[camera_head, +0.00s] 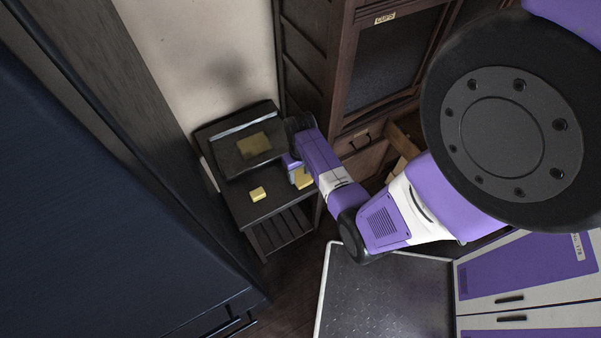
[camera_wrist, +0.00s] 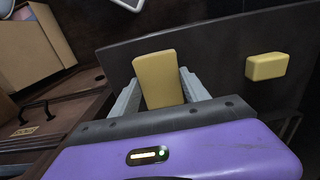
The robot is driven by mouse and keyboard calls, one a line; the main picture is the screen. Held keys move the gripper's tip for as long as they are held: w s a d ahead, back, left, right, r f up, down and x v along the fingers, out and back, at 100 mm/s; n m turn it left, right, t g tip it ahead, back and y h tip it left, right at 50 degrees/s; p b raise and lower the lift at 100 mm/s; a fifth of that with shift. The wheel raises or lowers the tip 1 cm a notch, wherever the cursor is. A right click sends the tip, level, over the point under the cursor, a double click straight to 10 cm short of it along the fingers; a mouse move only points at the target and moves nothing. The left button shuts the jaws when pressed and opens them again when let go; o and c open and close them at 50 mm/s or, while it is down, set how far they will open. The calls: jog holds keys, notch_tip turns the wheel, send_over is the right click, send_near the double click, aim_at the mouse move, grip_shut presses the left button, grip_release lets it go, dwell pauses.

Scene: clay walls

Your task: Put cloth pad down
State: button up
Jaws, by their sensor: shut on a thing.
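My gripper (camera_wrist: 160,88) is shut on a yellow cloth pad (camera_wrist: 158,72), which stands out between the two grey fingers in the wrist view. In the head view the held pad (camera_head: 304,180) shows beside my gripper (camera_head: 296,174), over the right part of a small dark table (camera_head: 278,214). The table's dark top (camera_wrist: 222,50) lies behind the pad in the wrist view. I cannot tell whether the pad touches it. A second, smaller yellow block (camera_head: 258,194) lies on the table to the left, and it also shows in the wrist view (camera_wrist: 266,66).
A dark boxy thing (camera_head: 236,137) with a yellowish panel is at the table's back. A tall wooden cabinet (camera_head: 340,85) stands close on the right, with an open drawer (camera_head: 405,140) below. A large dark-blue surface (camera_head: 90,210) fills the left. The table's front is bare.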

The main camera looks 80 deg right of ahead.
aim_at(300, 175)
jog(key=o, duration=1.3)
notch_tip(300, 175, up, 12)
jog(key=a+n+t+h, duration=0.4)
jog(key=a+n+t, duration=0.1)
jog(key=a, duration=1.1)
jog(key=s+a+r+n+t+y, duration=0.1)
jog(key=a+r+t, duration=0.2)
jog(key=a+r, duration=0.2)
jog(key=s+a+r+n+t+y, duration=0.1)
jog(key=a+r, duration=0.4)
jog(key=r, duration=0.7)
jog(key=s+a+r+n+t+y, duration=0.2)
jog(key=s+a+r+n+t, duration=0.1)
jog(key=a+r+t, duration=0.3)
notch_tip(300, 175, up, 2)
jog(key=shift+s+r+p, duration=0.15)
jog(key=shift+r+p, duration=0.05)
jog(key=shift+p, duration=0.2)
